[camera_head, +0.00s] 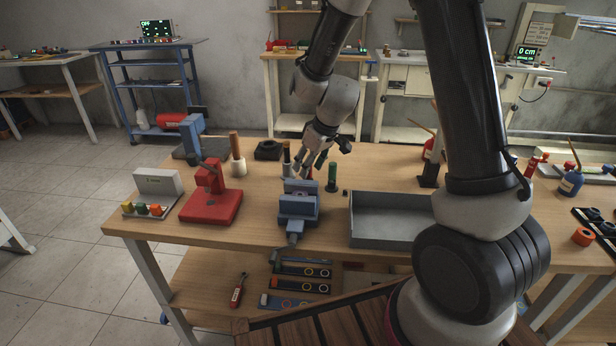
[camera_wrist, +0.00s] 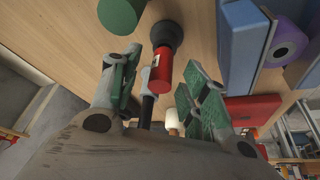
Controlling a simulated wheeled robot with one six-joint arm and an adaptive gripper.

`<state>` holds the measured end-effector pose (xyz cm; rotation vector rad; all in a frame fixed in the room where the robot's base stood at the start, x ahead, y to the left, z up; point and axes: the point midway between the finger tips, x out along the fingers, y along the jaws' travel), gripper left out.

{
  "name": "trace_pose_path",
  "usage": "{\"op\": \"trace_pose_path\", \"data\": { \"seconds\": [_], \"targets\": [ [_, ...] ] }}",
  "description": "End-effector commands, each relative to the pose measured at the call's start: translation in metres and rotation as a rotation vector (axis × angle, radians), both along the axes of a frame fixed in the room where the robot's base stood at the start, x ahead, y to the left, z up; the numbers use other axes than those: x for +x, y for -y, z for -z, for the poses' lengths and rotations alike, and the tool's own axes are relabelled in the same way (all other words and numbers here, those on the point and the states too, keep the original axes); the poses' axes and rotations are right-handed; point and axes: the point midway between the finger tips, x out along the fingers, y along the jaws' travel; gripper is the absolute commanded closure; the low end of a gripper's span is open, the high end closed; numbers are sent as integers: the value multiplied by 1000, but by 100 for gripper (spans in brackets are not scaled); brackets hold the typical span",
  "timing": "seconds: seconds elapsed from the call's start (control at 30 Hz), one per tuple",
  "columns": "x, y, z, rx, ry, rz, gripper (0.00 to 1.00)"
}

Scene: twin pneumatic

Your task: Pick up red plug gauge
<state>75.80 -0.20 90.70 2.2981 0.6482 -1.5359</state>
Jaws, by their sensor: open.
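The red plug gauge (camera_wrist: 162,68) shows in the wrist view as a red cylinder with a small pale label and a wider dark end. It lies in the picture between the green-padded fingers of my gripper (camera_wrist: 159,72). The fingers are open, with a visible gap to the right finger; whether the left one touches it I cannot tell. In the head view my gripper (camera_head: 314,164) points down over the bench just behind the blue vise, and its fingers largely hide the red gauge there. A green plug gauge (camera_head: 332,178) stands just right of the fingers, also in the wrist view (camera_wrist: 121,13).
The blue vise (camera_head: 298,204) is close in front of my gripper, with a purple part in it (camera_wrist: 287,40). A grey tray (camera_head: 390,238) lies to the right. A red press (camera_head: 212,200) and a wooden-handled tool (camera_head: 236,150) stand left. Bare bench lies behind the tray.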

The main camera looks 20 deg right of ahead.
Motion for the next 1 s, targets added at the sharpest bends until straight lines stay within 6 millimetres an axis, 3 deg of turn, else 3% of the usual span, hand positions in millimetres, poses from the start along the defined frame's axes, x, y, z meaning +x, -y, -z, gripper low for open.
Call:
{"op": "trace_pose_path", "data": {
  "seconds": [0.27,0.53,0.83,1.0],
  "targets": [
    [2,-1,5,0,1,-1,55],
    [2,-1,5,0,0,0,100],
    [2,-1,4,1,1,0,100],
    [2,-2,-17,2,5,-3,100]
  ]
}}
